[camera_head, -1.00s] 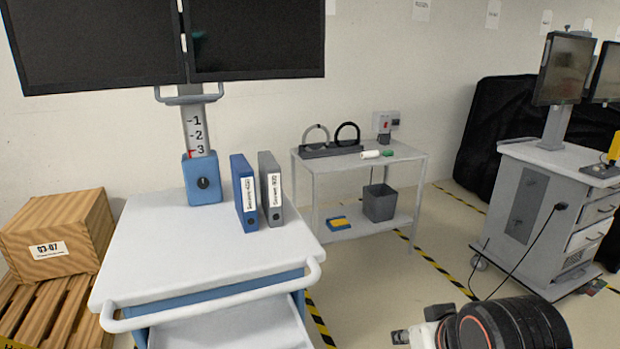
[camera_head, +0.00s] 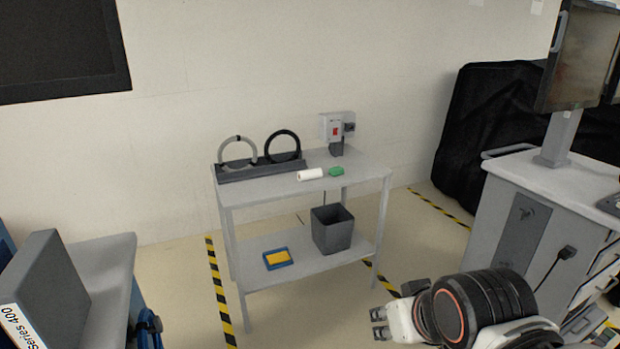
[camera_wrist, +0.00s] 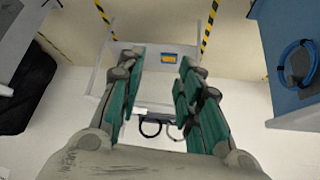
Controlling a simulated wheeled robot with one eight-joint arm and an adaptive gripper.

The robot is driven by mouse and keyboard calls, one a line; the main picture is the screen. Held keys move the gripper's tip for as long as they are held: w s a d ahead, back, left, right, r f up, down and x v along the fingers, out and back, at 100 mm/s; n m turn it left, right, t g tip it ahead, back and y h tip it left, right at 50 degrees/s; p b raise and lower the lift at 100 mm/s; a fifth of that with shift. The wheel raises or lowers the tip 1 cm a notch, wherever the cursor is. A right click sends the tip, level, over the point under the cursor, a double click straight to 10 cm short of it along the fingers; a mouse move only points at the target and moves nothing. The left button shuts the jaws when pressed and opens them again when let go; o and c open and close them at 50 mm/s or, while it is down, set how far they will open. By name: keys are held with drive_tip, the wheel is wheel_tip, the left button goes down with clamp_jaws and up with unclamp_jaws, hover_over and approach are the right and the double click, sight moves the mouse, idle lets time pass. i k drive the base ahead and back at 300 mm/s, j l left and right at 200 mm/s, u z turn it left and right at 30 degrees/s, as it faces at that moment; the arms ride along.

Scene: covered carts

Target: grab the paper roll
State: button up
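The white paper roll (camera_head: 310,174) lies on the top of a grey side table (camera_head: 355,178), near its front edge. A green object (camera_head: 336,171) lies just to its right. My gripper (camera_head: 378,323) is low in front of the table, well apart from the roll. In the wrist view my gripper (camera_wrist: 158,85) has its two green-padded fingers spread wide with nothing held between them.
A rack with two rings (camera_head: 262,165) and a switch box (camera_head: 338,127) stand at the table's back. A grey bin (camera_head: 332,228) and a blue-yellow item (camera_head: 277,258) are on the lower shelf. Carts flank both sides; a grey binder (camera_head: 50,290) is at left.

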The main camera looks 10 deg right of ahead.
sight(316, 173)
drive_tip(key=i+l, duration=1.25)
drive_tip(key=l, duration=0.25)
